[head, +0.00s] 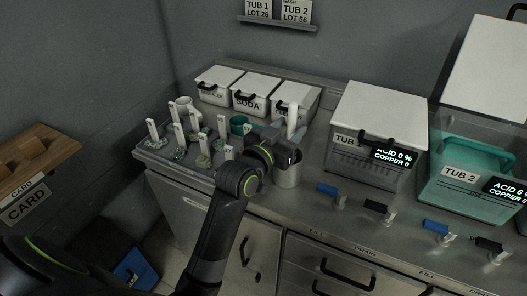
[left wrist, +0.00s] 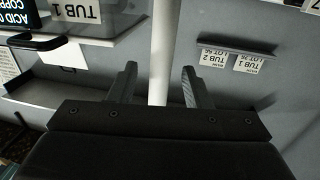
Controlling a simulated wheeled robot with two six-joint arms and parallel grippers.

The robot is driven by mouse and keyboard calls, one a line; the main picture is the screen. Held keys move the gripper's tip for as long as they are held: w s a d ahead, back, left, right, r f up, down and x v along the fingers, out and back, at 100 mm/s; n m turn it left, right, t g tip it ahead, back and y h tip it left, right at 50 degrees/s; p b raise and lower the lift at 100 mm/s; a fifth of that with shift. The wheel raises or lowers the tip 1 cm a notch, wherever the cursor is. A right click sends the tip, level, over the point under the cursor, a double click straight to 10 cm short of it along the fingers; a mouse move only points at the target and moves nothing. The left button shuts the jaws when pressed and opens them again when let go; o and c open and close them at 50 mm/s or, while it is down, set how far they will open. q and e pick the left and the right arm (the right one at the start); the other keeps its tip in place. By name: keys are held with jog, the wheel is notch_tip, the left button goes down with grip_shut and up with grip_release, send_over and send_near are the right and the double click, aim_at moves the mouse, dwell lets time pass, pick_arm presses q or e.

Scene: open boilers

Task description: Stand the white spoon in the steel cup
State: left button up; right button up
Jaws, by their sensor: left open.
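The white spoon (head: 292,118) stands upright on the counter's left half, with its upper part showing above my left gripper (head: 291,148). The steel cup (head: 288,176) stands directly below the gripper, partly covered by it. The spoon's lower end is hidden behind the gripper and the cup wall. In the left wrist view the white spoon (left wrist: 161,45) runs between the two fingers of my left gripper (left wrist: 158,85). The fingers are open, with a gap showing on both sides of the spoon. My right gripper is not in view.
White-lidded bins (head: 250,103) stand behind. Tub 1 (head: 365,150) and tub 2 (head: 470,185) stand right, with blue and black taps (head: 327,189) in front.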

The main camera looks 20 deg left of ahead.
pick_arm(q)
jog(key=s+a+p, duration=0.1)
jog(key=s+a, duration=0.2)
jog(key=s, duration=1.3)
